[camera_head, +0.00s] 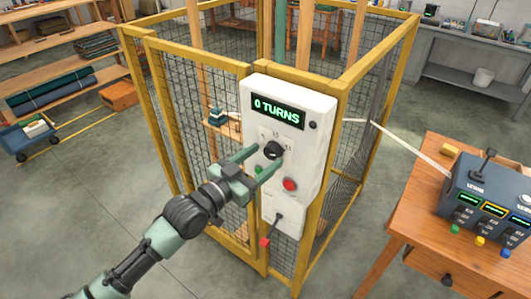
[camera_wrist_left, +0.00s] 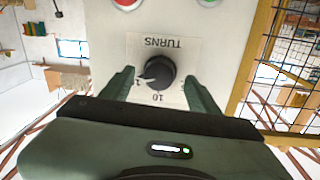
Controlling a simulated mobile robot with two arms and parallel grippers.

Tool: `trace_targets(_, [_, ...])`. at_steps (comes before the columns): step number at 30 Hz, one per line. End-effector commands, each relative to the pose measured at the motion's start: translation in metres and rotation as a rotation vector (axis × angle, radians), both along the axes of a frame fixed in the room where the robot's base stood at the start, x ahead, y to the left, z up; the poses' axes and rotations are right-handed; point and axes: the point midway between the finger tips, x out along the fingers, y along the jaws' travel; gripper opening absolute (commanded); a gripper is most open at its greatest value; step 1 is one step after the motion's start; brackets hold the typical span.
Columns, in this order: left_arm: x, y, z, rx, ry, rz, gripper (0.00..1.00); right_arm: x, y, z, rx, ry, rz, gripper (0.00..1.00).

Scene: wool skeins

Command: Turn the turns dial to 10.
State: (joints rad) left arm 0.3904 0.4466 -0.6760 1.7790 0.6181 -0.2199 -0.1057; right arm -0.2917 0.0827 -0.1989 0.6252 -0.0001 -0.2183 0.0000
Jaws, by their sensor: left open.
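The black turns dial (camera_head: 272,150) is on a white control panel (camera_head: 316,145) fixed to the yellow cage. The panel's green display (camera_head: 277,110) reads "0 TURNS". My left gripper (camera_head: 256,160) is open, with its two green fingers at the dial, one to each side. In the left wrist view the dial (camera_wrist_left: 158,73) sits between the spread fingers, with a gap on each side. There the panel looks upside down, with the label "TURNS" above the dial and "10" below it. My right gripper is not in view.
A red button (camera_head: 290,184) is just below the dial, and a red-ended lever (camera_head: 265,242) is lower down. The yellow mesh cage (camera_head: 200,100) stands around the panel. A wooden table (camera_head: 440,220) with a grey control box (camera_head: 485,205) is at the right.

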Motion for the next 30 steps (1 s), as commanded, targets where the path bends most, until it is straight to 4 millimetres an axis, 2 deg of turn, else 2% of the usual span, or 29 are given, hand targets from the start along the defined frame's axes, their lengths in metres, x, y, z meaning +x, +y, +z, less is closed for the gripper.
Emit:
trace_targets(4, [0.01,-0.009,0.001,-0.001,-0.001,0.001,0.61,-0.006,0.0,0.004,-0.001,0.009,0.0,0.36])
trace_targets(13, [0.012,-0.01,0.0,0.001,-0.001,0.001,0.61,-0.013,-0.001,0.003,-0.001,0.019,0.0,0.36])
trace_targets(14, [0.012,-0.01,0.0,0.001,-0.001,0.001,0.55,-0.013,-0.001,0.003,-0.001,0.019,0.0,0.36])
trace_targets(20, [0.012,-0.01,0.0,0.001,-0.001,0.001,0.0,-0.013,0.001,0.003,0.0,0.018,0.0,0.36])
trace_targets(30, [0.012,-0.01,-0.001,-0.036,0.027,0.001,0.0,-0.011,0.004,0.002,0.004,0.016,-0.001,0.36])
